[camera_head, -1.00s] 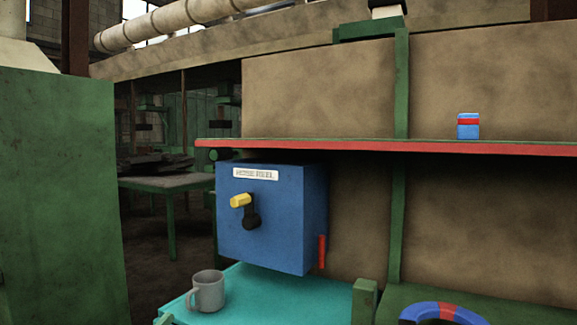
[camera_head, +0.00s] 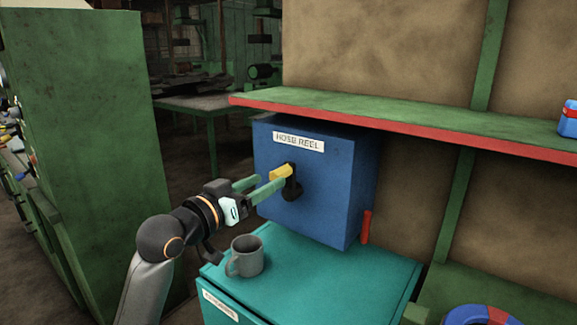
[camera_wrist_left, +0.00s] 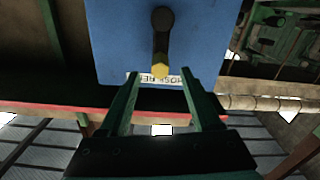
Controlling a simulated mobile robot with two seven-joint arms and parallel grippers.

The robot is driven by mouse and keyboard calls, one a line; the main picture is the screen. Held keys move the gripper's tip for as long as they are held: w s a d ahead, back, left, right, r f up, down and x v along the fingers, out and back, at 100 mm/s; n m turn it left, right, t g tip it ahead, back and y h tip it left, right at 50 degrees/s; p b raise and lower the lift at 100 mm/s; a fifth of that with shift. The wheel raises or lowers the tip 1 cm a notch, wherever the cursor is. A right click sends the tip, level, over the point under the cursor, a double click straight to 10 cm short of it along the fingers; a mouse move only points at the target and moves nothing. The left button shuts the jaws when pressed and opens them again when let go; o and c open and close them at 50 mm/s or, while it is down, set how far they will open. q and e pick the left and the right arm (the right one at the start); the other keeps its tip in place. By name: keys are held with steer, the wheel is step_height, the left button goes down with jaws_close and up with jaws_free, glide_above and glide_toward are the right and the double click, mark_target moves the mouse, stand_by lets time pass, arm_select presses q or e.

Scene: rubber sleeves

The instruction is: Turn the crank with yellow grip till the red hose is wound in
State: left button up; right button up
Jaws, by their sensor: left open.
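The crank (camera_head: 290,184) is a dark arm with a yellow grip (camera_head: 281,172) on the front of the blue hose reel box (camera_head: 325,200). The red hose (camera_head: 366,227) shows as a short upright piece at the box's right side. My left gripper (camera_head: 272,182) is open in front of the crank, with its green fingers pointing at the yellow grip. In the left wrist view the yellow grip (camera_wrist_left: 160,70) appears between the open fingertips (camera_wrist_left: 160,74). I cannot tell whether either finger touches it. My right gripper is not in view.
A grey mug (camera_head: 245,256) stands on the teal cabinet (camera_head: 320,285) below my left gripper. A green shelf with a red edge (camera_head: 400,127) runs just above the box. A tall green cabinet (camera_head: 90,130) stands at the left. A blue and red ring (camera_head: 480,316) lies lower right.

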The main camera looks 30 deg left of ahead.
mark_target(286, 170)
arm_select(q)
steer(key=w, duration=0.8)
steer(key=shift+d+p, duration=0.35)
steer(key=shift+p, duration=0.05)
jaws_close()
stand_by(0.9)
